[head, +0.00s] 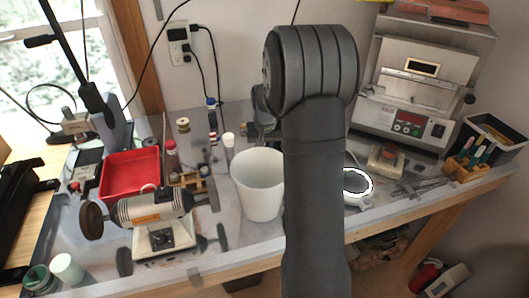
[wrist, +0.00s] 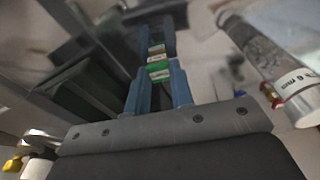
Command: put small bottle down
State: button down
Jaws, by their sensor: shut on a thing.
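In the wrist view, my gripper (wrist: 160,78) has its two blue fingers closed on a small bottle (wrist: 158,70). A green band and a pale band of the bottle show between the fingers; the rest of it is mostly hidden and blurred. In the head view my own arm covers the middle of the scene, and the fingers and held bottle cannot be made out behind it. I cannot tell whether the bottle touches a surface.
A white bin (head: 258,186) stands left of my arm on the grey bench. A red tray (head: 130,172), a grinder motor (head: 152,207) and a blue-capped bottle (head: 211,104) are farther left. A furnace (head: 412,105) stands at right. A labelled cylinder (wrist: 268,58) is close to the right of my gripper.

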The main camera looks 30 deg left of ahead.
jog(key=shift+r, duration=0.15)
notch_tip(320, 180, up, 17)
notch_tip(320, 180, up, 6)
jog(key=n, duration=0.2)
send_over(260, 187)
jog(key=s+d, duration=0.2)
jog(key=s, duration=0.2)
jog(key=shift+s+d+f, duration=0.1)
jog(key=shift+f, duration=9.4)
jog(key=shift+f, duration=0.45)
jog(key=shift+f, duration=0.1)
